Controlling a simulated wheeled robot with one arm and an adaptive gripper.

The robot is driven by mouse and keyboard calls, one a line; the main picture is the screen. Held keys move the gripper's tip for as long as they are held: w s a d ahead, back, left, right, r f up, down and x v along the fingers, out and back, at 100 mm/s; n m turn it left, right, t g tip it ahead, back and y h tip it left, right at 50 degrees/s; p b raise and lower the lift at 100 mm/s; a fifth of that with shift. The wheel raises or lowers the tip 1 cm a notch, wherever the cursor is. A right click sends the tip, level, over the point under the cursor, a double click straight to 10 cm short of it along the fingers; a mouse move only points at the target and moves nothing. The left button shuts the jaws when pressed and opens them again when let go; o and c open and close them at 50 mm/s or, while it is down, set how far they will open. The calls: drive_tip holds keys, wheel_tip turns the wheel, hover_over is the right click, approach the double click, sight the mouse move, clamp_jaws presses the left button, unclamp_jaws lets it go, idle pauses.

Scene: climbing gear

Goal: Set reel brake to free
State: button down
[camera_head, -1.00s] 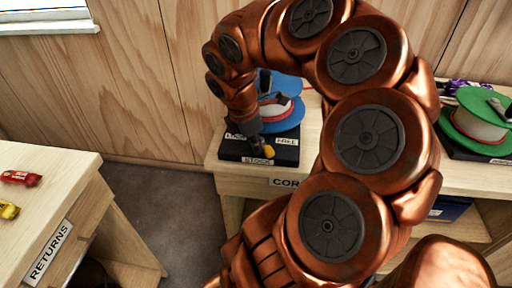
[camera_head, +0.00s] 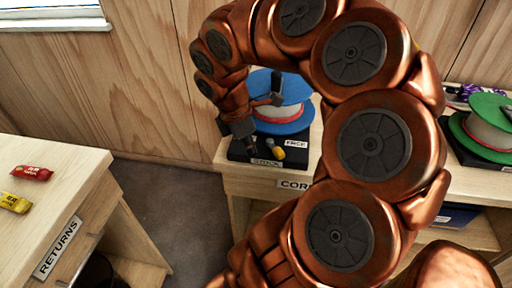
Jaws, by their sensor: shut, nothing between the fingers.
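The blue reel (camera_head: 296,112) stands on a black base (camera_head: 298,156) on the wooden bench, with a dark crank on its face. A FREE label (camera_head: 296,143) is on the right of the base, and another label (camera_head: 265,162) is on its front edge. The yellow-tipped brake lever (camera_head: 281,152) is near the front middle of the base, just below the FREE label; its exact setting is hard to tell. My gripper (camera_head: 254,147) is shut and empty over the left of the base, left of the lever. It hides the label at the left; contact with the lever is unclear.
A green reel (camera_head: 488,122) on a black base stands farther right on the bench. A RETURNS counter (camera_head: 75,190) at left holds a red packet (camera_head: 31,173) and a yellow packet (camera_head: 14,202). My arm covers much of the bench's middle. The floor between is clear.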

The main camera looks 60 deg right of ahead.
drive_tip(key=v, duration=0.8)
drive_tip(key=shift+r, duration=0.3)
drive_tip(key=shift+a, duration=0.1)
